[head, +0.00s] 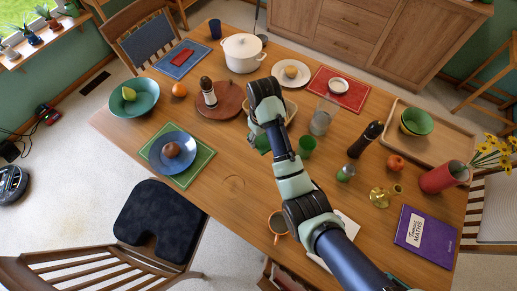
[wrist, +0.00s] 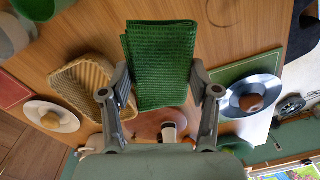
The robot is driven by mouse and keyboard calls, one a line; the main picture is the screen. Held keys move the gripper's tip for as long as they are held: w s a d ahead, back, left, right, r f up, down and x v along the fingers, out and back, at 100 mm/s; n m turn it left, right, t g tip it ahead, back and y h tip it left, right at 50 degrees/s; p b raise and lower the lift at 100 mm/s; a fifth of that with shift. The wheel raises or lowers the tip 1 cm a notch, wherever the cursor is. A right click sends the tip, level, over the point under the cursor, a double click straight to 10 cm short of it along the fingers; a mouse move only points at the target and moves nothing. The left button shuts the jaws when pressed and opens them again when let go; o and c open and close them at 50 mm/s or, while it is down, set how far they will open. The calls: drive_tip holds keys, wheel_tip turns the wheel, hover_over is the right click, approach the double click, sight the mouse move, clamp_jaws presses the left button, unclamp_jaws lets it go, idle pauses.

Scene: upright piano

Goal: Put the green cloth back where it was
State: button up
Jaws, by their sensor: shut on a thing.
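The green cloth (wrist: 163,62) is a folded, woven-looking piece between the fingers of my gripper (wrist: 164,90) in the wrist view. The gripper is shut on it, with one finger at each side edge. The cloth appears held above the wooden table (head: 225,200). In the head view my gripper (head: 257,126) is over the middle of the table, largely hidden by my arm. A green patch below it may be the cloth, but I cannot tell for sure. A wicker basket (wrist: 72,75) lies left of the cloth in the wrist view.
A green cup (head: 307,146) and a glass (head: 322,118) stand right of my gripper. A blue plate (head: 186,141) sits on a green placemat (head: 205,156). Bare table lies front-left.

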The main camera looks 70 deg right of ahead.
drive_tip(key=b, duration=0.7)
hover_over(260, 163)
wheel_tip(260, 163, down, 14)
drive_tip(key=shift+s+f, duration=0.1)
drive_tip(key=shift+f+b, duration=0.45)
drive_tip(key=shift+f, duration=1.95)
drive_tip(key=shift+f, duration=0.2)
drive_tip(key=o, duration=1.5)
drive_tip(key=shift+o, duration=0.2)
wheel_tip(260, 163, up, 12)
drive_tip(key=p, duration=0.3)
drive_tip(key=shift+d+r, duration=0.15)
drive_tip(key=shift+r, duration=0.1)
